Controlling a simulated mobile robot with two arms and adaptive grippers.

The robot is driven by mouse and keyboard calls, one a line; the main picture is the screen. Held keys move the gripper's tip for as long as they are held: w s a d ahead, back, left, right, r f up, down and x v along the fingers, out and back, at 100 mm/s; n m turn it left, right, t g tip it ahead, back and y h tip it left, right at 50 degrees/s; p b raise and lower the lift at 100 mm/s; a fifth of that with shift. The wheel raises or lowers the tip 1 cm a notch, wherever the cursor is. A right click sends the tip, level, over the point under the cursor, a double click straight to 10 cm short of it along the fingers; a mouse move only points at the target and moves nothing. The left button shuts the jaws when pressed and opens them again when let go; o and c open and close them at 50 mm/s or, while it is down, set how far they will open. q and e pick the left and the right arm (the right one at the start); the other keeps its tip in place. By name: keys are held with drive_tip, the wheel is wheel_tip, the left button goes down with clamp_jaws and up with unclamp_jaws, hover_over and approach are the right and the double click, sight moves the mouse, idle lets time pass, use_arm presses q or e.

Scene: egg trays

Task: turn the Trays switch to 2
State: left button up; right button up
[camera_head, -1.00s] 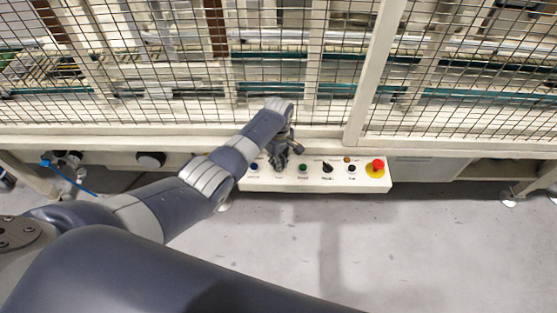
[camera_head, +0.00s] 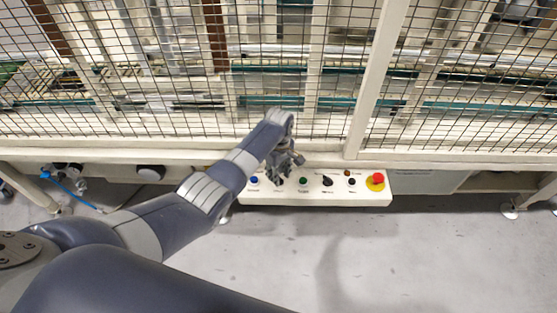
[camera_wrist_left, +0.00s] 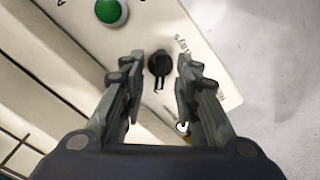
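The Trays switch is a black rotary knob (camera_wrist_left: 158,64) with a pale pointer line, on the cream control panel (camera_wrist_left: 75,50). In the left wrist view it sits between the two fingers of my left gripper (camera_wrist_left: 158,82), which are open with a gap on each side. The pointer line is toward the bottom of that view. In the head view my left gripper (camera_head: 284,166) is over the left part of the panel (camera_head: 340,200) and partly hides this switch. My right gripper is not in view.
A green button (camera_wrist_left: 110,12) is beside the switch. The panel also has a blue button (camera_head: 254,180), another black knob (camera_head: 327,181), a black button (camera_head: 352,182) and a red emergency stop (camera_head: 376,179). A wire mesh fence (camera_head: 450,120) rises behind. The floor in front is clear.

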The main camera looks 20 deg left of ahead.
use_arm(q)
wheel_tip(320, 180, up, 11)
idle(0.3)
drive_tip(key=shift+f, duration=0.1)
idle(0.4)
